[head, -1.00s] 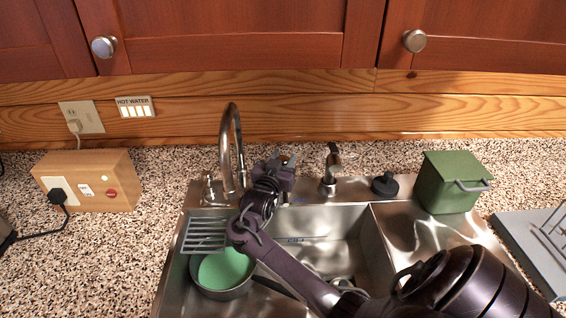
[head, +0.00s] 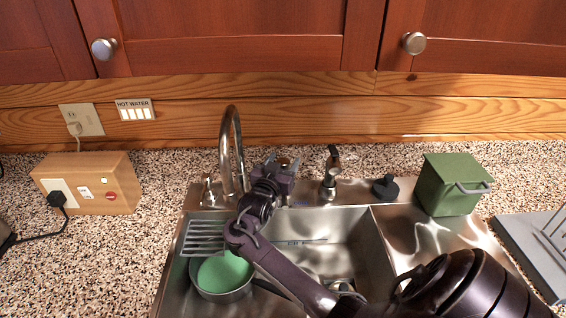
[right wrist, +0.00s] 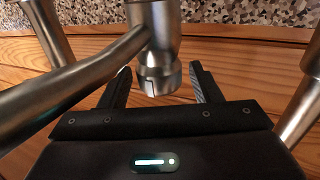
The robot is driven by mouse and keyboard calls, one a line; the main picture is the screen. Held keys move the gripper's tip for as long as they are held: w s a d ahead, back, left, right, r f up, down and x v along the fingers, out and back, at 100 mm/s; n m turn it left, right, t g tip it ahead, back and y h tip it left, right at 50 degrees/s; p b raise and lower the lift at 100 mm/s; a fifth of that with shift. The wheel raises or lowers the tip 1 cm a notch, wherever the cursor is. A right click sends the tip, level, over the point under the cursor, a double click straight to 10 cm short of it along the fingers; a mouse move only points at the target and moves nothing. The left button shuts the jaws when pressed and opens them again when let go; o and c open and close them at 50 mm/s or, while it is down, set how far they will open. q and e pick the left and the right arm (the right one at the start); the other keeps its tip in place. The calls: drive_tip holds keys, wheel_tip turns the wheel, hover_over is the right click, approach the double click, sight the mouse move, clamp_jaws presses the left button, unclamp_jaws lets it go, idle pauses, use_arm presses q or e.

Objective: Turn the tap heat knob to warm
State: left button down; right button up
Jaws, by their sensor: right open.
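The metal tap has a tall curved spout (head: 231,150) at the back of the sink. In the right wrist view, an upright metal tap part with a collared end (right wrist: 155,78), which looks like the knob, stands between my right gripper's fingers. A slanting metal bar (right wrist: 75,90) joins it. My right gripper (head: 286,164) is open, just right of the spout in the head view, and hides most of this part there. In the right wrist view the fingers (right wrist: 162,88) flank the metal with visible gaps. My left gripper is not in view.
A sprayer-like fitting (head: 331,172) stands right of my gripper, and a small dispenser (head: 208,190) left of the spout. The sink (head: 345,225) holds a green-lined pan (head: 224,272). A green box (head: 451,184) is at right. A HOT WATER panel (head: 135,110) is on the wall.

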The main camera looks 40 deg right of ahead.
drive_tip(key=b+v, duration=0.1)
drive_tip(key=v, duration=0.6)
drive_tip(key=shift+s+a+b, duration=0.15)
drive_tip(key=shift+a+b, duration=0.15)
drive_tip(key=shift+b, duration=0.1)
